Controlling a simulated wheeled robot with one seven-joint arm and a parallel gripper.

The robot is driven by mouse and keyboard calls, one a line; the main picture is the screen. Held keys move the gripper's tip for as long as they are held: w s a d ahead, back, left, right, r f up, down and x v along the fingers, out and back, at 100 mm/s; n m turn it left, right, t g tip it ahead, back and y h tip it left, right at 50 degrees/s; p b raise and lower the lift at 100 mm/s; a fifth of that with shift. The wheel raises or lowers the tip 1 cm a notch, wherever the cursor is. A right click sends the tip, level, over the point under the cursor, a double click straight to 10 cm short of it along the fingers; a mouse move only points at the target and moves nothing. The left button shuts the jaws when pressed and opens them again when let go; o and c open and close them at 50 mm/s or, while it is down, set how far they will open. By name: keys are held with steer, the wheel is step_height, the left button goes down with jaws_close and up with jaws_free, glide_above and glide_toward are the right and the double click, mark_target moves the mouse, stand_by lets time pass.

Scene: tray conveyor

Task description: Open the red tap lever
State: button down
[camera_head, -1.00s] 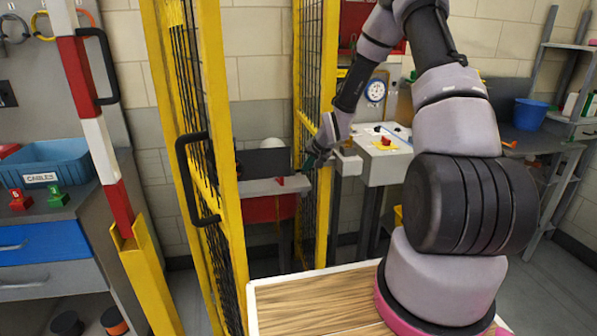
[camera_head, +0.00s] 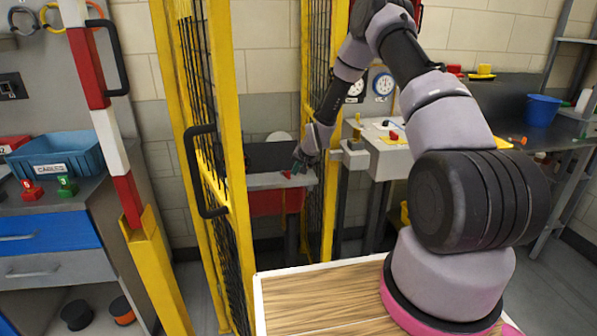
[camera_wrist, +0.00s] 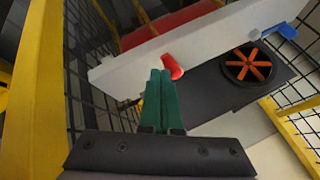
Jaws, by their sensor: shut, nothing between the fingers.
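The red lever (camera_head: 287,174) sits on the edge of a pale grey beam (camera_head: 262,181) behind the yellow fence. In the wrist view the red lever (camera_wrist: 172,66) is a short tilted tab on the beam's face. My gripper (camera_head: 299,164) is at the beam, just right of the lever. In the wrist view my gripper (camera_wrist: 160,72) shows two green fingers pressed together with nothing between them. Their tips are right beside the lever; I cannot tell whether they touch it.
Yellow posts with black mesh (camera_head: 320,190) stand close to my arm. An orange spoked wheel (camera_wrist: 248,66) is on a dark panel, and a blue piece (camera_wrist: 283,29) is at the beam's end. A white box (camera_head: 390,160) stands right of the fence.

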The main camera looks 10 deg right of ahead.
steer(key=shift+s+a+m+h, duration=0.15)
steer(key=shift+s+a+m, duration=0.1)
steer(key=shift+a, duration=0.4)
steer(key=shift+s+a+m+h, duration=0.15)
steer(key=shift+s+a+m, duration=0.1)
steer(key=shift+a, duration=0.4)
steer(key=shift+w+d, duration=0.1)
steer(key=shift+d, duration=0.05)
